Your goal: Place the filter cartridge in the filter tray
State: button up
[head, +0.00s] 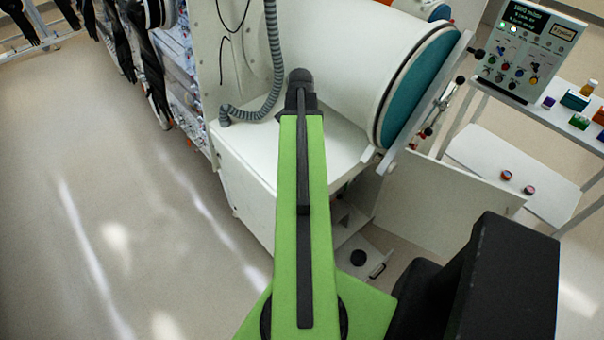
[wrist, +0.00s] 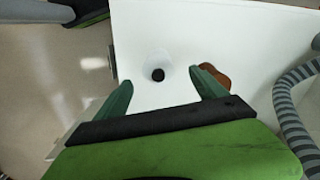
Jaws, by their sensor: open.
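A pale, whitish round object with a dark centre, which looks like the filter cartridge (wrist: 157,67), stands on a white surface in the wrist view. My gripper (wrist: 158,82) is open with two dark green fingers. The cartridge lies just beyond and between the fingertips, and contact cannot be told. In the head view my arm hides the gripper and the cartridge. A pale pull-out piece with a handle, possibly the filter tray (head: 374,279), shows low by the open cabinet. A black round thing is on or above it.
A brown object (wrist: 220,75) lies beside the right finger, partly hidden by it. A grey ribbed hose (head: 262,100) hangs near the white glovebox (head: 340,50); it also shows at the right in the wrist view (wrist: 290,110). An open cabinet door (head: 440,205) stands to the right.

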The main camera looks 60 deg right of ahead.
jog(key=f+b, duration=0.3)
jog(key=f, duration=0.1)
jog(key=f+b, duration=0.4)
jog(key=shift+s+d+f, duration=0.15)
jog(key=shift+s+f, duration=0.05)
jog(key=shift+f, duration=0.2)
jog(key=shift+r, duration=0.2)
jog(key=shift+c, duration=0.4)
jog(key=c, duration=1.6)
jog(key=shift+r+p, duration=0.65)
jog(key=shift+p, duration=0.15)
notch_tip(320, 180, up, 4)
jog(key=p, duration=0.4)
jog(key=s+r+p, duration=0.5)
jog(key=s+r, duration=0.1)
jog(key=s, duration=0.5)
jog(key=shift+s+d+f+b, duration=0.1)
jog(key=shift+d+f+b, duration=0.05)
jog(key=shift+f+b, duration=0.65)
jog(key=shift+s+d+f+b, duration=0.1)
jog(key=shift+f+b, duration=0.55)
jog(key=shift+f, duration=0.3)
jog(key=shift+s+d+f+b, duration=0.1)
jog(key=shift+d+f+b, duration=0.05)
jog(key=shift+f+b, duration=0.65)
